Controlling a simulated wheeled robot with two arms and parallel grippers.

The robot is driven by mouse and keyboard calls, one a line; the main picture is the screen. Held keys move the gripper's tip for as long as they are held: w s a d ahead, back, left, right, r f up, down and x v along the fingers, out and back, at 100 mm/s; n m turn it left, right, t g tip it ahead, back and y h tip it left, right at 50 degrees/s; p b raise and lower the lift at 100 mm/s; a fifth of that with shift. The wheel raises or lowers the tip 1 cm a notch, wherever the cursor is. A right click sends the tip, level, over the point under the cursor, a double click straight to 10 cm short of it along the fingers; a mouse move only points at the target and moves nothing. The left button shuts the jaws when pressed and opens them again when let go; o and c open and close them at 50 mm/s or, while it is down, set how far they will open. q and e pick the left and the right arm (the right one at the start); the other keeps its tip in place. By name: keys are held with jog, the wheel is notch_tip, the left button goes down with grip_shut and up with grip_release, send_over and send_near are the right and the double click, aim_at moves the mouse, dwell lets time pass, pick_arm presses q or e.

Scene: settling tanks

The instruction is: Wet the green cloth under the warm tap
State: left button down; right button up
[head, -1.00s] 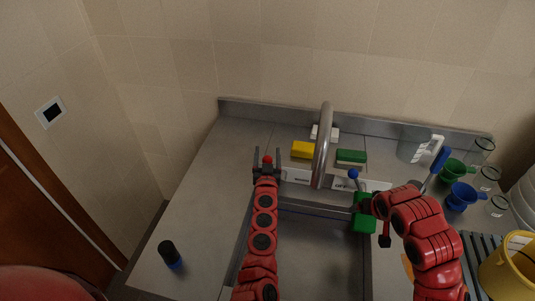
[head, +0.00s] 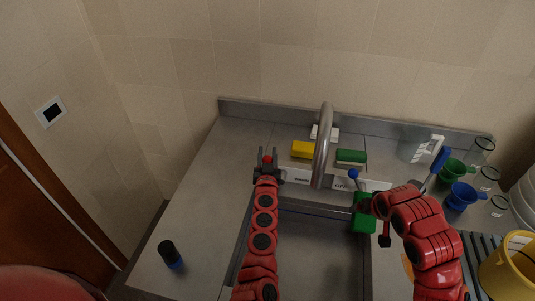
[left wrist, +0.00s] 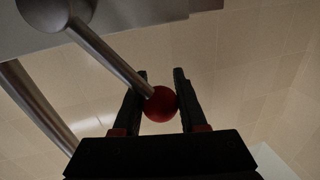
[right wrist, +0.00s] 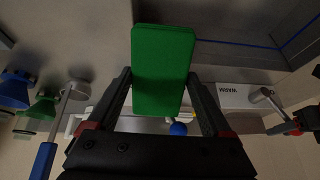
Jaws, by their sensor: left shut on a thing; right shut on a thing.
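The green cloth (head: 362,222), a flat green slab, is held in my right gripper (right wrist: 163,95) over the sink basin's right side. In the right wrist view the cloth (right wrist: 163,68) stands between the two fingers. My left gripper (head: 267,158) is shut on the red ball knob (left wrist: 160,104) of the warm tap's lever, at the basin's back left. The lever's metal rod (left wrist: 110,58) runs up from the knob. A curved steel spout (head: 322,140) rises between the two arms. A blue knob (head: 353,173) stands right of it, behind the cloth.
A yellow block (head: 304,149) and another green block (head: 351,156) lie behind the basin (head: 315,255). Clear jars (head: 480,150), green and blue cups (head: 463,194) and a yellow bucket (head: 510,268) crowd the right. A dark cylinder (head: 168,252) stands on the left counter, otherwise clear.

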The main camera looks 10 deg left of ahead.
dwell(0.9)
jog(key=shift+r+p, duration=0.9)
jog(key=shift+r, duration=0.15)
pick_arm(q)
jog(key=shift+d+r+m, duration=0.25)
jog(key=shift+d+m, duration=0.2)
jog(key=shift+m, duration=0.15)
jog(key=shift+d+r+m, duration=0.2)
jog(key=shift+d+m, duration=0.25)
jog(key=shift+m, duration=0.15)
jog(key=shift+c, duration=2.3)
grip_release()
jog(key=shift+s, duration=0.1)
